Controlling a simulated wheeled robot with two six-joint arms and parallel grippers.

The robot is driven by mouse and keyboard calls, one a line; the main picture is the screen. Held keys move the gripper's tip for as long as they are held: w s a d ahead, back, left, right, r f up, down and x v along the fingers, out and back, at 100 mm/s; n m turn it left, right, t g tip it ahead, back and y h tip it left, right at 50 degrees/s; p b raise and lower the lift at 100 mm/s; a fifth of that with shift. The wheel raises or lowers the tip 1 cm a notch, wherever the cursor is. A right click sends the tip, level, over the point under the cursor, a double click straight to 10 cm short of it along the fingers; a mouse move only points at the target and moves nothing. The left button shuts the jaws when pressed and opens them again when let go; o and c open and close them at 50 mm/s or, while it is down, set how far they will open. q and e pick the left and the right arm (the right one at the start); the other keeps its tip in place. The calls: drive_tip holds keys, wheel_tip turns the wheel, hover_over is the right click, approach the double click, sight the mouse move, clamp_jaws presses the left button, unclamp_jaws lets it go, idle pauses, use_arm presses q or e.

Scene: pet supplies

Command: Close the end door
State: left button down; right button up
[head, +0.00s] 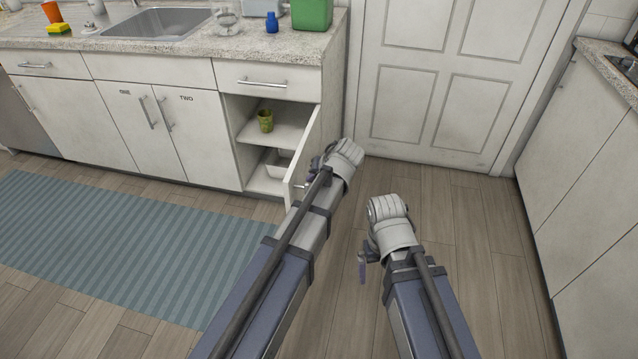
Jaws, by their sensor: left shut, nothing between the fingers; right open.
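The end door (310,136) of the white counter's lower cabinet stands swung open at the right end, seen nearly edge-on. Its open cabinet shows a shelf (283,134) with a green cup (265,121) on it and a pale bin (278,164) below. My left gripper (313,172) is shut and empty, at the outer side of the door near its lower part; the arm hides some of this area, and I cannot tell whether it touches the door. My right gripper (363,264) is open and empty, over the floor to the right of the door, apart from it.
Closed cabinet doors marked ONE (112,128) and TWO (190,135) are to the left. A striped blue rug (120,240) lies in front. A white panelled door (440,80) is behind, and another counter (590,160) bounds the right. The wood floor between is clear.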

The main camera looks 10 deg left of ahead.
sight(294, 180)
use_arm(q)
drive_tip(key=shift+a+r, duration=0.15)
drive_tip(key=shift+a, duration=1.75)
